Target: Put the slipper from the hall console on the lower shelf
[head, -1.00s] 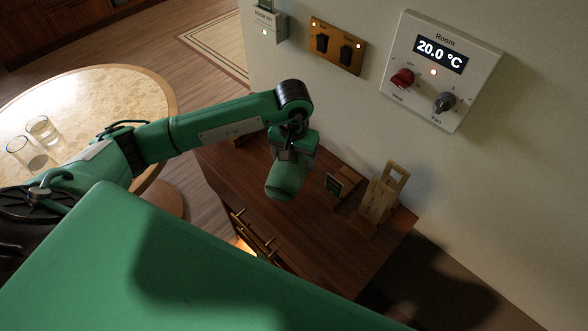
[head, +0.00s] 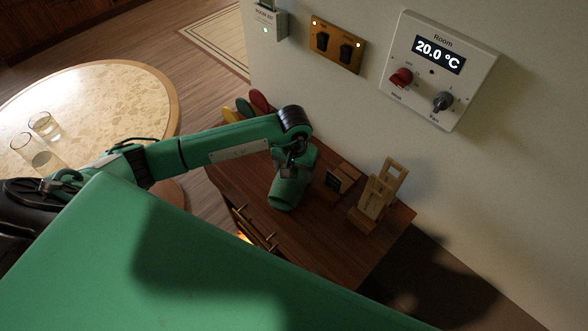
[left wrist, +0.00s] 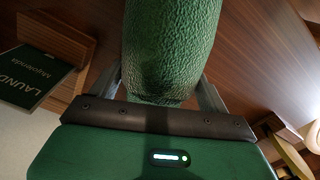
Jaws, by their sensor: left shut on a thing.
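My left gripper (head: 288,182) is shut on a green textured slipper (left wrist: 170,45), which fills the top middle of the left wrist view. In the head view the slipper (head: 284,198) hangs below the gripper, over the brown wooden hall console (head: 325,250). I cannot tell whether it touches the top. The lower shelf is not clearly visible; a warm glow shows below the brass drawer handles. My right gripper is not in view.
Yellow, green and red rounded items (head: 258,101) stand at the console's far end. A dark sign (head: 337,180) and a wooden stand (head: 376,195) are on its right part. A round table (head: 100,80) with two glasses stands left. The wall rises behind the console.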

